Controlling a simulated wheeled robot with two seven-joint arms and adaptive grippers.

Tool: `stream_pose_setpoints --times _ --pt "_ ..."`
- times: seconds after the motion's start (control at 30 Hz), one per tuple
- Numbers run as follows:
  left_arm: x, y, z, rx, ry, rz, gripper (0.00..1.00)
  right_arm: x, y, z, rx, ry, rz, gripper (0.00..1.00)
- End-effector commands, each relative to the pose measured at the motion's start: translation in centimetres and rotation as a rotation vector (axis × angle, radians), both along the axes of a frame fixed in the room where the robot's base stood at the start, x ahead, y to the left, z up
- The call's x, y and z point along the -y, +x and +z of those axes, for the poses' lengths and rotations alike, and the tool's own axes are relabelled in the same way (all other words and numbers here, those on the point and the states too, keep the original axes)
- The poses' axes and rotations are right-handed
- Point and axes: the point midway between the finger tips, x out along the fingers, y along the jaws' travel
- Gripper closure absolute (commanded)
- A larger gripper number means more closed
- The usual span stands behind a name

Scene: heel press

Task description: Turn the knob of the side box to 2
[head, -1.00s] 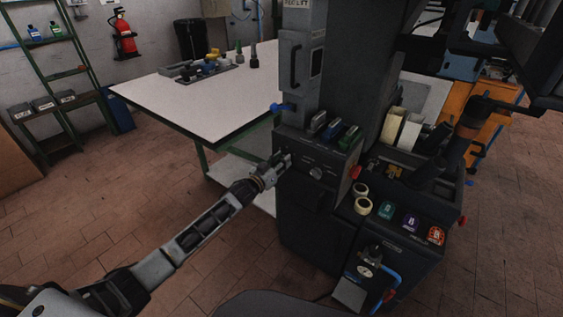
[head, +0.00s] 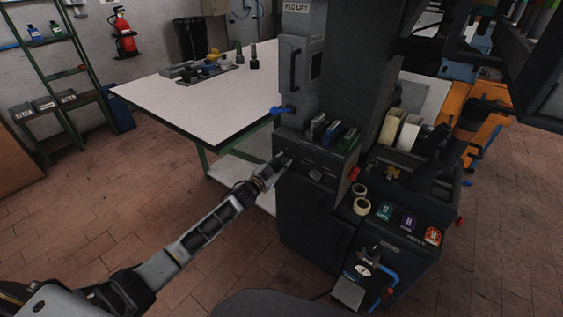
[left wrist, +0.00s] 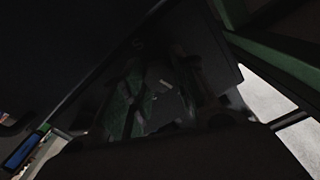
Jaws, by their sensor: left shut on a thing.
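The side box (head: 335,158) is a dark box on the front of the machine column. A round knob with a light pointer (head: 315,174) shows on its front face, right of my left gripper. My left gripper (head: 287,160) is at the left part of that face, shut on a second knob, which the fingers hide. In the dark left wrist view the fingers (left wrist: 165,102) close around a dark thing with a small white mark (left wrist: 164,86). The number it points to cannot be read. My right arm (head: 450,150) reaches in from the right; its fingers cannot be made out.
Coloured blocks (head: 332,132) stand on top of the box, and a red button (head: 354,174) is on its right side. A white table (head: 200,100) stands behind left. The floor at left is clear.

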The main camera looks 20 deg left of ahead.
Motion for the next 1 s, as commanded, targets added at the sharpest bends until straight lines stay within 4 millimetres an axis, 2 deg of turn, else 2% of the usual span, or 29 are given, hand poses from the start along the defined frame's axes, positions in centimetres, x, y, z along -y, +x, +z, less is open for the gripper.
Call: stream_pose_setpoints --times 0.4,0.93,0.97,1.0 --pt "0.0 0.0 0.0 0.084 0.233 0.000 0.95 0.7 -0.9 -1.1 0.007 -0.005 -0.001 0.60" --pt "0.1 0.0 -0.1 0.097 0.269 -0.001 0.95 0.7 -1.0 -1.3 0.010 -0.004 -0.001 0.60" --pt "0.1 0.0 -0.1 0.097 0.269 -0.001 0.70 0.7 -1.0 -1.3 0.010 -0.004 -0.001 0.60" --pt "0.1 0.0 -0.1 0.097 0.269 -0.001 0.65 0.7 -1.0 -1.3 0.009 -0.004 -0.001 0.60"
